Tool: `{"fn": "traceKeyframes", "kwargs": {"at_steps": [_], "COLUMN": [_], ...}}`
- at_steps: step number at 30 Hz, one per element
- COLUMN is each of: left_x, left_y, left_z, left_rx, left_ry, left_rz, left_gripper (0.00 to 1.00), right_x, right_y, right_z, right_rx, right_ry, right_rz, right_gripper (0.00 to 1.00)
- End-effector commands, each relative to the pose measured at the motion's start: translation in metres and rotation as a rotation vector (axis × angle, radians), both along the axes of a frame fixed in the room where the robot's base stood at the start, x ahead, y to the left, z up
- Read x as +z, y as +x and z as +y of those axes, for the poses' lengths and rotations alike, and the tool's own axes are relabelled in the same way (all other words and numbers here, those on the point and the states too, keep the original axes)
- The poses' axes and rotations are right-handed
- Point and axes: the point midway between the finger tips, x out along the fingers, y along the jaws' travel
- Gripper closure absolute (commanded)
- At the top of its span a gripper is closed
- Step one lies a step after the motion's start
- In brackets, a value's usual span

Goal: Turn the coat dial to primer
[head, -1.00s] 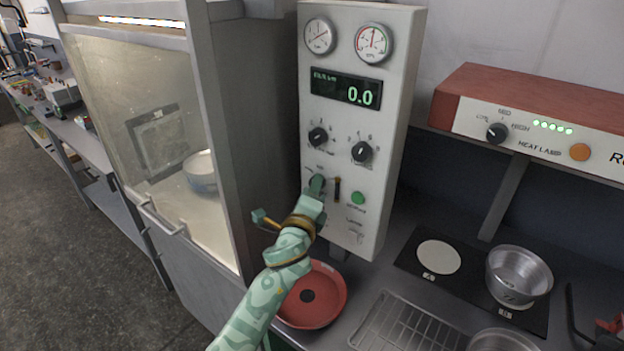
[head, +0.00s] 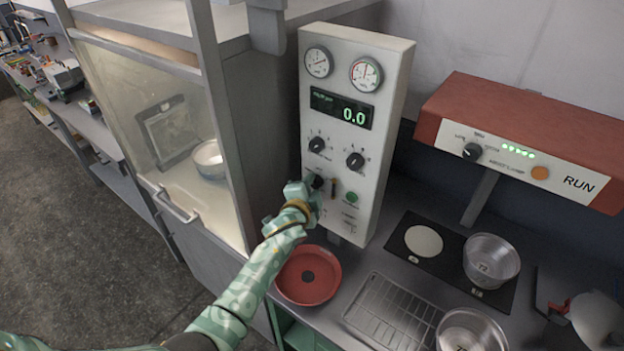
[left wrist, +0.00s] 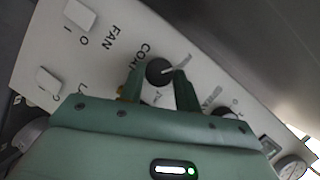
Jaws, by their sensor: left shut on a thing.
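The white control panel (head: 355,130) stands upright beside the glass-fronted cabinet in the head view. My left gripper (head: 314,189) is at the panel's lower left and largely covers the coat dial there. In the left wrist view the coat dial (left wrist: 159,71) is a round black knob beside the lettering "COAT". The fingers of my left gripper (left wrist: 160,82) are on both sides of it, shut on it. A mark on the panel beside the dial is too small to read, so I cannot tell the dial's setting. My right gripper is not in view.
Two black knobs (head: 355,160) and a green button (head: 351,198) are close to my left gripper.

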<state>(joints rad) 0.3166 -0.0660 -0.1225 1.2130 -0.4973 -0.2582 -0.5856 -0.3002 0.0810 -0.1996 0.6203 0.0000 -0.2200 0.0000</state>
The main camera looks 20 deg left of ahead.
Motion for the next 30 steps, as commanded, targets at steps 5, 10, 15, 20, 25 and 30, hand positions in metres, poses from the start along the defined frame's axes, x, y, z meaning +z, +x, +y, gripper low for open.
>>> {"fn": "traceKeyframes", "kwargs": {"at_steps": [5, 10, 15, 20, 25, 30], "left_x": [-0.0002, -0.0018, -0.0025, -0.0026, -0.0020, -0.0010], "left_y": [-0.0004, -0.0005, -0.0007, -0.0007, -0.0005, -0.0002], "left_z": [0.0014, 0.0011, 0.0011, 0.0010, 0.0009, 0.0007], "left_rx": [0.001, 0.001, 0.001, 0.000, 0.001, 0.000], "left_ry": [-0.040, -0.060, -0.062, -0.061, -0.061, -0.061], "left_rz": [0.020, 0.026, 0.027, 0.028, 0.026, 0.025], "left_gripper": [0.90, 0.90, 0.90, 0.90, 0.46, 0.46], "right_x": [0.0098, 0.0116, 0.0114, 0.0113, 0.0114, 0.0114], "right_y": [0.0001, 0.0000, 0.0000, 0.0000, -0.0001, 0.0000], "right_z": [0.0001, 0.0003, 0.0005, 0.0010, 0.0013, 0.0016], "right_rx": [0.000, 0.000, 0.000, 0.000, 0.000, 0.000], "right_ry": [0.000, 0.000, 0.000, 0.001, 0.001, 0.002], "right_rz": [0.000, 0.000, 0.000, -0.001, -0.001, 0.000], "right_gripper": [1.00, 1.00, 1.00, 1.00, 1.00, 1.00]}}
